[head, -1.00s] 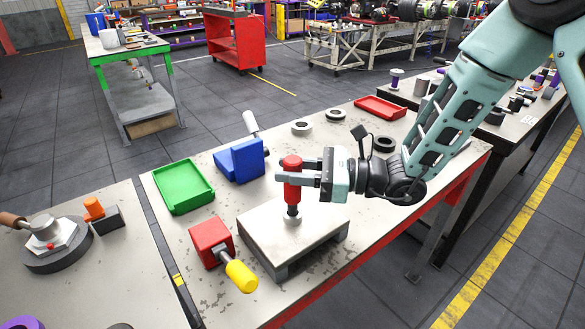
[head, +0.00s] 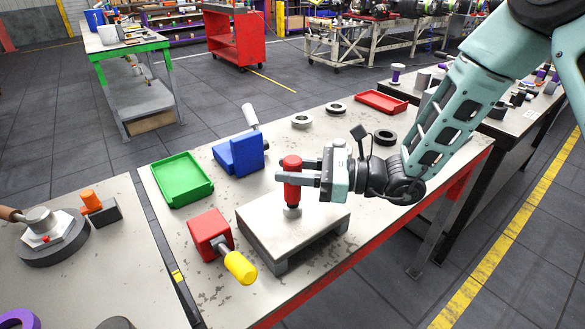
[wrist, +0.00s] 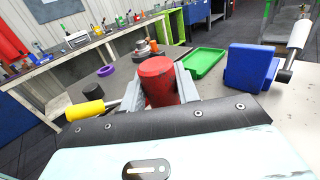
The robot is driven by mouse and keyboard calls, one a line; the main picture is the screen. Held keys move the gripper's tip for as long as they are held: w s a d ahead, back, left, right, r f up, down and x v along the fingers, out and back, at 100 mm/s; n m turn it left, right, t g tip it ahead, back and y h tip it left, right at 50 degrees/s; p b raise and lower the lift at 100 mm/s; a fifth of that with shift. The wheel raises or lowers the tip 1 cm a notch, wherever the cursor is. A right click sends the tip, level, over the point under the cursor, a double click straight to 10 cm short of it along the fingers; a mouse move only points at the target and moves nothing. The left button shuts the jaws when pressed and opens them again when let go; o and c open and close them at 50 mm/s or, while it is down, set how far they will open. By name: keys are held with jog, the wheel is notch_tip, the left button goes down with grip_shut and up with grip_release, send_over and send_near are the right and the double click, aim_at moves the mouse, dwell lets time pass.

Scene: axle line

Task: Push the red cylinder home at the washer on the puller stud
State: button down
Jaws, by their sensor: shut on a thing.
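The red cylinder (head: 292,165) stands upright over the pale raised plate (head: 262,222) in the head view. My gripper (head: 290,180) comes from the right and is shut around its side. Under its lower end is a grey washer (head: 292,212) on the plate; the cylinder's bottom is at or very close to it, and I cannot tell if they touch. The puller stud is hidden. In the wrist view the red cylinder (wrist: 158,72) sits between the two grey fingers.
A red block (head: 207,232) with a yellow-handled rod (head: 240,268) lies left of the plate. A green tray (head: 181,180), a blue block (head: 240,154), several rings and a red tray (head: 380,102) stand farther back. The table's front right is clear.

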jog(key=shift+f+b, duration=0.45)
jog(key=shift+f, duration=0.15)
jog(key=shift+f, duration=0.2)
jog(key=c, duration=0.9)
grip_release()
jog(key=shift+c, duration=0.2)
jog(key=s+d+b, duration=0.3)
jog(key=d, duration=1.4)
jog(key=shift+s, duration=0.15)
